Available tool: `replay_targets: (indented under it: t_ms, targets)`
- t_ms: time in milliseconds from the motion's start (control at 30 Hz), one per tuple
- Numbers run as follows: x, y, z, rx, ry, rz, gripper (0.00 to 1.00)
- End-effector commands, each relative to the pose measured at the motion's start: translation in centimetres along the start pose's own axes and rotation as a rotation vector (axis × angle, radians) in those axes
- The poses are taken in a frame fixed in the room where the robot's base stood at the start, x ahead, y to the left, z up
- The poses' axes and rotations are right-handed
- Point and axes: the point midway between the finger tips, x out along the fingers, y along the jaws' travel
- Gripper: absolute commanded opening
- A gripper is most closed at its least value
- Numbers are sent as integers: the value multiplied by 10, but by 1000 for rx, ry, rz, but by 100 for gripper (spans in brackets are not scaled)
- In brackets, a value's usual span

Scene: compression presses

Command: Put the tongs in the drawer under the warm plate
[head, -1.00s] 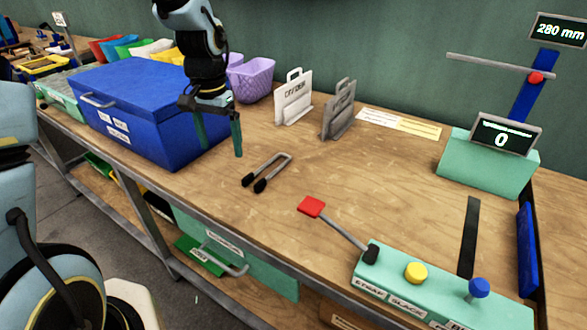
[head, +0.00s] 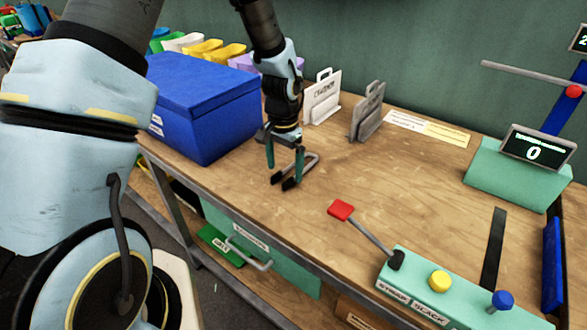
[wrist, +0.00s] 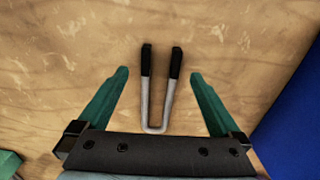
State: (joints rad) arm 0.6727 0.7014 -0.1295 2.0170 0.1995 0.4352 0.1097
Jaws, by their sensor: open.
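The tongs (head: 314,164) lie flat on the wooden bench, a grey U shape with two black tips. In the wrist view the tongs (wrist: 145,102) lie between my spread fingers, black tips pointing up the picture and the bend near the gripper body. My gripper (head: 285,166) is open over the tongs, fingers pointing down; it also shows in the wrist view (wrist: 160,73). I cannot tell the exact height of the fingertips above the bench. A teal drawer front (head: 290,272) with a grey bar handle (head: 248,252) is under the bench. I cannot make out a warm plate.
A blue lidded box (head: 205,125) stands left of the gripper. Two upright holders, white (head: 322,100) and grey (head: 367,112), stand behind. A teal control panel (head: 460,305) with a red-ended lever (head: 341,210) is front right.

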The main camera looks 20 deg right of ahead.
Motion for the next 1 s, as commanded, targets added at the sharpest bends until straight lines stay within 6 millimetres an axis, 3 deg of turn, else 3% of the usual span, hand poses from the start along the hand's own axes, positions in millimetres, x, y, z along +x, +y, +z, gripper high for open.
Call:
replay_targets:
  t_ms: [200, 467, 1000]
  targets:
    - [21, 0, 0, 1, -1, 0, 100]
    - [23, 0, 0, 0, 1, -1, 100]
    - [23, 0, 0, 0, 1, 0, 39]
